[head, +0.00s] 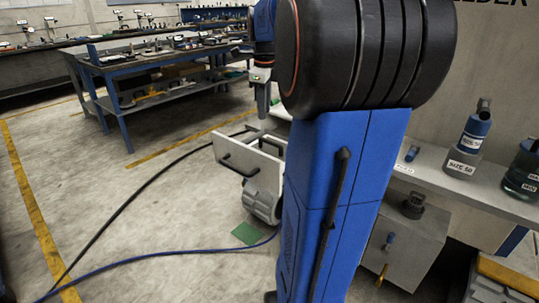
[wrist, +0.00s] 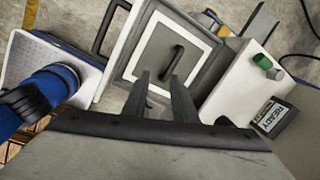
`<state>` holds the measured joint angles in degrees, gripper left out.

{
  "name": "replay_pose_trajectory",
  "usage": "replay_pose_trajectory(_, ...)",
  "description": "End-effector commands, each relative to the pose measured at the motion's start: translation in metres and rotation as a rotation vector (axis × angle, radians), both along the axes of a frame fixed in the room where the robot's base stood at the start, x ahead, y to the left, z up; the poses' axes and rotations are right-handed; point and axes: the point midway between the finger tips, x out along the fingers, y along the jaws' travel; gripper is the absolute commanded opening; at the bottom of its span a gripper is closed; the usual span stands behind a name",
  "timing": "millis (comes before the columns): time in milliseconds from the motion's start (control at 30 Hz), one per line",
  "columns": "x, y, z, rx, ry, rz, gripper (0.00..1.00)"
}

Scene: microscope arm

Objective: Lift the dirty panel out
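A grey panel with a white border and a dark bar handle (wrist: 173,62) lies inside a pulled-out drawer (wrist: 122,62) in the wrist view; I take it for the dirty panel (wrist: 150,62). I cannot make out dirt on it. My gripper (wrist: 159,77) is open, its two dark fingers pointing at the handle. The handle's near end shows between or just beyond the fingertips; contact cannot be told. In the head view the drawer (head: 243,158) is open and my gripper (head: 262,103) is above it, partly hidden by my arm.
In the head view, a bench (head: 465,185) holds a bottle (head: 474,128). A blue hose (head: 150,257) crosses the floor. Open floor lies left.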

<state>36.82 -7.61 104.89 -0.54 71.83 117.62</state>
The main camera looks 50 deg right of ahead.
Motion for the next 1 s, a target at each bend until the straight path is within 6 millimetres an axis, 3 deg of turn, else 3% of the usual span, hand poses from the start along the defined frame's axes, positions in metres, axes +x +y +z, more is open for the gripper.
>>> replay_pose_trajectory(100,0.002,-0.026,0.002,0.024,-0.003,-0.149,0.25)
replay_pose_trajectory(333,0.004,-0.041,-0.009,0.038,-0.004,-0.240,0.25)
replay_pose_trajectory(800,0.015,-0.050,-0.089,0.038,-0.003,-0.236,0.25)
replay_pose_trajectory(1000,0.018,-0.052,-0.112,0.037,-0.004,-0.235,0.25)
